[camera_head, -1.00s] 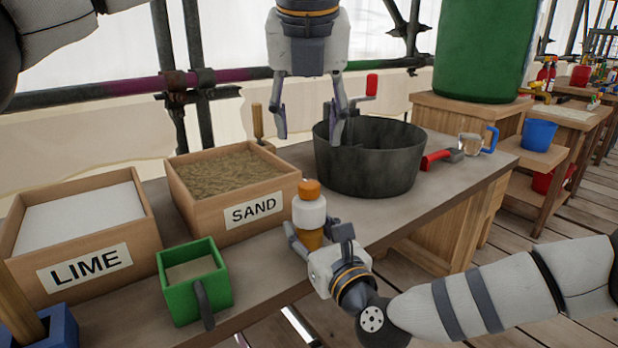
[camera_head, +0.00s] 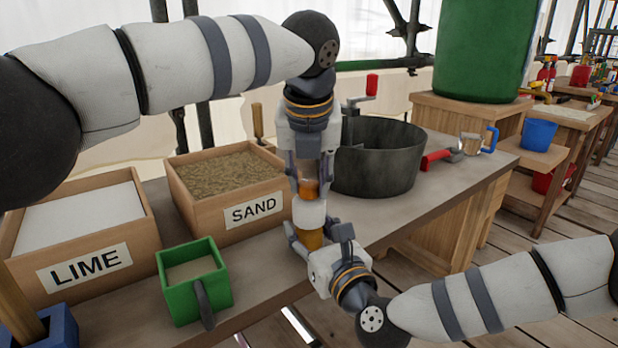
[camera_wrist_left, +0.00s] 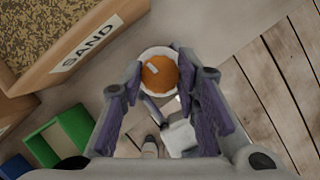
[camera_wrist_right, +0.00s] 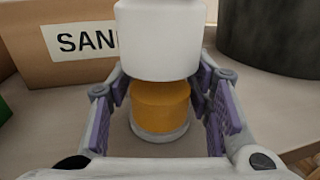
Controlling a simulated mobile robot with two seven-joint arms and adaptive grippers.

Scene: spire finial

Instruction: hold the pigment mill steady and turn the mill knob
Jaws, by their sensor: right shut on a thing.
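The pigment mill (camera_head: 309,214) stands upright on the bench, with a white middle and an amber lower part. Its orange mill knob (camera_head: 309,188) is on top; it shows from above in the left wrist view (camera_wrist_left: 159,74) with a small pale mark. My right gripper (camera_head: 311,240) is shut on the amber lower part, which also shows in the right wrist view (camera_wrist_right: 160,108). My left gripper (camera_head: 309,192) points down over the mill, its open fingers on either side of the knob. I cannot tell whether they touch it.
A sand box (camera_head: 275,226), a lime box (camera_head: 134,262) and a green scoop box (camera_head: 163,292) stand to the left. A dark round tub (camera_head: 385,165) is behind right, with a red-handled tool (camera_head: 434,158) and a mug (camera_head: 470,144) beyond. The bench's front edge is close.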

